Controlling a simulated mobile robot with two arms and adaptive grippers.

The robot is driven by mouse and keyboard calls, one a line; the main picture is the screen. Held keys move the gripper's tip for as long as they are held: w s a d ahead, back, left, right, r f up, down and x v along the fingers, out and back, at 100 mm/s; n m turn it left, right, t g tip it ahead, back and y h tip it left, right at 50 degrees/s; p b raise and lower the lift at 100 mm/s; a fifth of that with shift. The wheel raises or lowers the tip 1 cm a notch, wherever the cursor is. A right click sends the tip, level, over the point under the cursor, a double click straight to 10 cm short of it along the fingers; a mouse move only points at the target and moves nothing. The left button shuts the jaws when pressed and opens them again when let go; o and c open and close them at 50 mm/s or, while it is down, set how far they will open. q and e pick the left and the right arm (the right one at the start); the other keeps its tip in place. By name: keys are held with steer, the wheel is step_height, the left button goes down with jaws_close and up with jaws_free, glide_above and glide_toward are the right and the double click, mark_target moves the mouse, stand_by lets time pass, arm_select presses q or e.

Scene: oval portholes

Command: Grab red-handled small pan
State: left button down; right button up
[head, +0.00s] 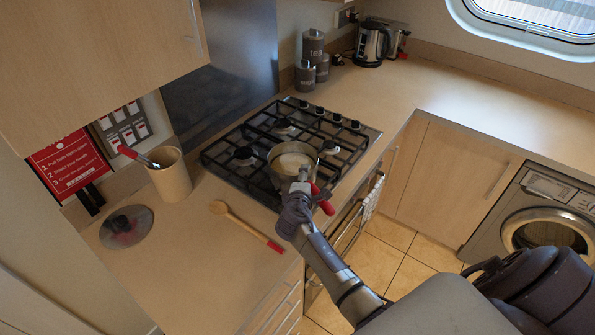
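A small metal pan (292,157) with pale contents or a pale inside sits on the front part of the black hob. Its red handle (326,207) points toward the hob's front edge, partly covered by my gripper. My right gripper does not show; only dark arm parts appear at the lower right.
The gas hob (230,172) has several knobs. Left of it lie a wooden spoon (240,222) with a red end, a glass lid (127,228) and a utensil pot (170,176). Canisters (313,48) and a kettle (372,44) stand behind. The right counter (480,110) is clear.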

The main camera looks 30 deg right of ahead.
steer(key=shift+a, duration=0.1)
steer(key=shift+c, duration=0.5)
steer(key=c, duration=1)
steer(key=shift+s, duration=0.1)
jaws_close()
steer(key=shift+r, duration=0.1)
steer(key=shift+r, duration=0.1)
